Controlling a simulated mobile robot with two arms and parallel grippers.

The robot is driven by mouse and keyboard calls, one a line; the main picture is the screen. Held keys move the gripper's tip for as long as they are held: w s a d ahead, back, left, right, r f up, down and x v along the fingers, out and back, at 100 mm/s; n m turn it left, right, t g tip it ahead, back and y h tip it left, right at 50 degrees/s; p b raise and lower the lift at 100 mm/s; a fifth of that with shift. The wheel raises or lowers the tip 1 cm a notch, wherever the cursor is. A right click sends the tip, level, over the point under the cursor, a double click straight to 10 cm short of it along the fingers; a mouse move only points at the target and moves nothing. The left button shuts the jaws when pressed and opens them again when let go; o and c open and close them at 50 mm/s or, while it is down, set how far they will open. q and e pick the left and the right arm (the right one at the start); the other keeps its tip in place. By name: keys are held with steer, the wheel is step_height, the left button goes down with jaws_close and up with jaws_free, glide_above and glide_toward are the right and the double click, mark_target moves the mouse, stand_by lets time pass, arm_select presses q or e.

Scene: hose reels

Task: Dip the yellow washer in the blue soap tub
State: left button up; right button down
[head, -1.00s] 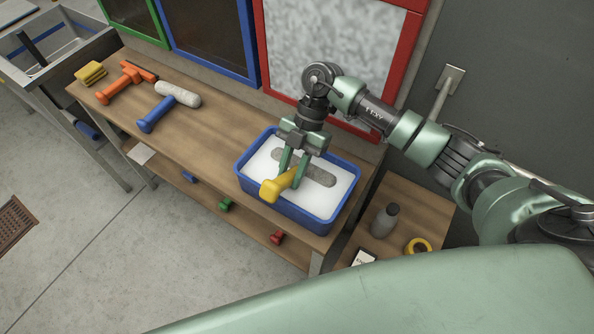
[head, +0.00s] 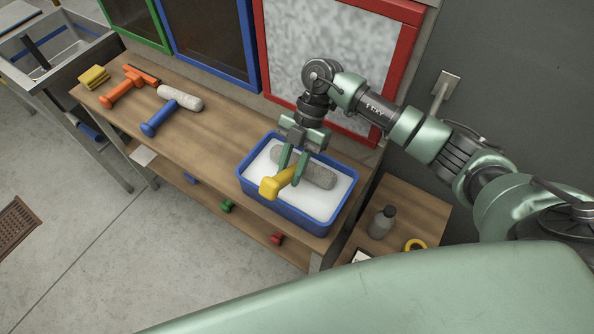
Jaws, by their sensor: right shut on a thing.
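The yellow washer has a yellow handle (head: 277,184) and a long grey fuzzy head (head: 312,172). The blue soap tub (head: 300,222) is filled with white suds and stands at the right end of the wooden bench. My right gripper (head: 293,174) is shut on the washer's handle, over the tub. The head lies lengthwise within the tub's rim, and most of its length shows above the suds. I cannot tell whether its underside touches the suds. The handle points toward the tub's near left side. My left gripper is not in view.
A blue-handled washer (head: 160,117), an orange squeegee (head: 128,86) and yellow sponges (head: 94,77) lie on the bench (head: 208,145) to the left. Framed panels, one red-edged (head: 328,60), stand behind. A side table (head: 412,206) holds a grey bottle (head: 382,222) and yellow tape (head: 415,246).

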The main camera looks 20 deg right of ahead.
mark_target(290, 170)
steer(key=shift+r+p, duration=2.8)
steer(key=shift+r, duration=0.7)
step_height(290, 170, up, 4)
steer(key=p, duration=0.3)
